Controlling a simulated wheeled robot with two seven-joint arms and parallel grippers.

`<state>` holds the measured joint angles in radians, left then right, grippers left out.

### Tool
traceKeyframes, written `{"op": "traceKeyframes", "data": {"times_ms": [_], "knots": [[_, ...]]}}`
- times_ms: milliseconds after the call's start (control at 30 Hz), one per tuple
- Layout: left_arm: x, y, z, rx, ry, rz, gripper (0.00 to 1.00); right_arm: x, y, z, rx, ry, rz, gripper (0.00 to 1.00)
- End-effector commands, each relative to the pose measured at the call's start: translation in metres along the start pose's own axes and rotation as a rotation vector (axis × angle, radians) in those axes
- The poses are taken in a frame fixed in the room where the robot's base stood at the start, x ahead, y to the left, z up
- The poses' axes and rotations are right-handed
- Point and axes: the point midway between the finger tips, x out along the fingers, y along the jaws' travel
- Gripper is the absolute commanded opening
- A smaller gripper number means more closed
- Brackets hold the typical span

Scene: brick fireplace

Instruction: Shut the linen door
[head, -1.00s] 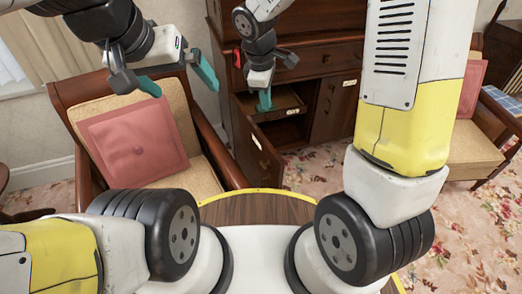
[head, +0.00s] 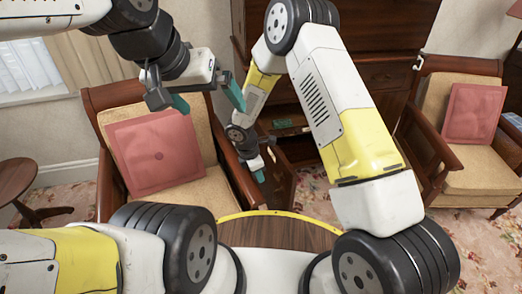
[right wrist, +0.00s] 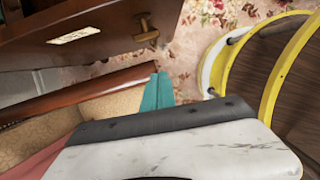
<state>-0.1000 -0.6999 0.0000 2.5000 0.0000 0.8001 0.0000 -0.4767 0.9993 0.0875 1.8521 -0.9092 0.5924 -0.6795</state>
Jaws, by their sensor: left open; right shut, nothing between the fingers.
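The linen door is most likely the open brown cabinet door (head: 280,180), standing ajar at the cabinet's lower left. In the right wrist view a brown panel (right wrist: 90,25) with a pale label and a wooden knob (right wrist: 146,30) fills the top left; the label is unreadable. My right gripper (head: 258,170) is shut and empty, beside the door's outer face and near the armchair's arm. In the wrist view its teal fingertips (right wrist: 158,88) are apart from the knob; contact with the panel is not visible. My left gripper (head: 208,97) is open and empty above the left armchair.
The left armchair (head: 195,190) with a pink cushion stands close to the door. Another armchair (head: 465,165) is at the right. My right arm hides much of the cabinet (head: 385,50).

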Motion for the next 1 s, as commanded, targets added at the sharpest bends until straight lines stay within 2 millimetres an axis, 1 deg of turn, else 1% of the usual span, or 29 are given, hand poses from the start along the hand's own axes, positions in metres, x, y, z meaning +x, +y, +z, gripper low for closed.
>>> {"op": "traceKeyframes", "data": {"times_ms": [33,133,200,300,400,533,867,1000], "knots": [[0.0,0.0,0.0,0.0,0.0,0.0,1.0,0.012,-0.001,0.0,-0.002,-0.001,-0.004,0.0],[0.0,0.0,0.0,0.0,0.0,0.0,1.0,0.032,-0.001,0.0,-0.001,-0.001,-0.003,0.0],[0.0,0.0,0.0,0.0,0.0,0.0,1.0,0.033,0.0,0.014,0.005,0.0,-0.001,0.0],[0.0,0.0,0.0,0.0,0.0,0.0,1.0,0.036,0.0,0.026,0.005,0.0,0.0,0.0],[0.0,0.0,0.0,0.0,0.0,0.0,1.0,0.038,0.0,0.034,0.002,0.0,0.0,0.0],[0.0,0.0,0.0,0.0,0.0,0.0,1.0,0.039,0.0,0.039,0.001,0.0,0.0,0.0],[0.0,0.0,0.0,0.0,0.0,0.0,1.0,0.039,0.0,0.04,0.0,0.0,0.0,0.0],[0.0,0.0,0.0,0.0,0.0,0.0,1.0,0.04,-0.002,0.046,-0.01,-0.001,0.002,0.0]]}}
